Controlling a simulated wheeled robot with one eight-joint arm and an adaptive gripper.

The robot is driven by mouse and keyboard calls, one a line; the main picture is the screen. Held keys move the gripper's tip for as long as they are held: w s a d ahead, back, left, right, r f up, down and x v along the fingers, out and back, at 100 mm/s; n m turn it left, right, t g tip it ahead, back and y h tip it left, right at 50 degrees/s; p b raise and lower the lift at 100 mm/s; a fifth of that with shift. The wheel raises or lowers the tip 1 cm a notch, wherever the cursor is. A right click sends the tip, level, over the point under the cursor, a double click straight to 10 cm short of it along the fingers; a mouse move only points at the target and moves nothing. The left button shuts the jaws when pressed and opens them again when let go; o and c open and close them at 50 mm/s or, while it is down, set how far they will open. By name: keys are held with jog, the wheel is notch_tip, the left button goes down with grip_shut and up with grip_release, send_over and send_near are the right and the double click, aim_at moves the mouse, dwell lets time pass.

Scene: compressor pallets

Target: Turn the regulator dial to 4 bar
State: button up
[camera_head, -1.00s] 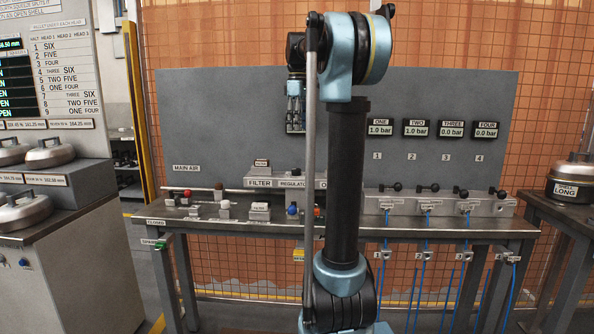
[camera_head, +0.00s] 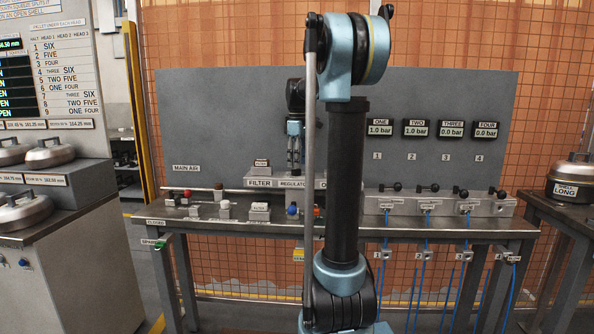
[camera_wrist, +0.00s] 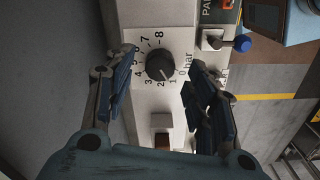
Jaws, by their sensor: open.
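The regulator dial (camera_wrist: 160,66) is a round black knob on a pale panel in the wrist view, ringed by numbers up to 8 and the word "bar". The mark it points at is too small to read surely. My gripper (camera_wrist: 158,60) is open, with one finger on each side of the dial; I cannot tell whether either touches it. In the head view my gripper (camera_head: 294,165) hangs just above the regulator label (camera_head: 292,184), partly behind my own arm. The dial itself cannot be made out there.
A filter block (camera_head: 262,182) stands left of the regulator. A blue knob (camera_wrist: 242,43) is right of the dial in the wrist view. Gauges ONE (camera_head: 380,130) and TWO (camera_head: 416,130) read 1.0 bar; THREE (camera_head: 451,130) and FOUR (camera_head: 486,130) read 0.0 bar.

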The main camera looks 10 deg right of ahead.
aim_at(296, 172)
jog(key=shift+f, duration=1.65)
jog(key=c, duration=1.1)
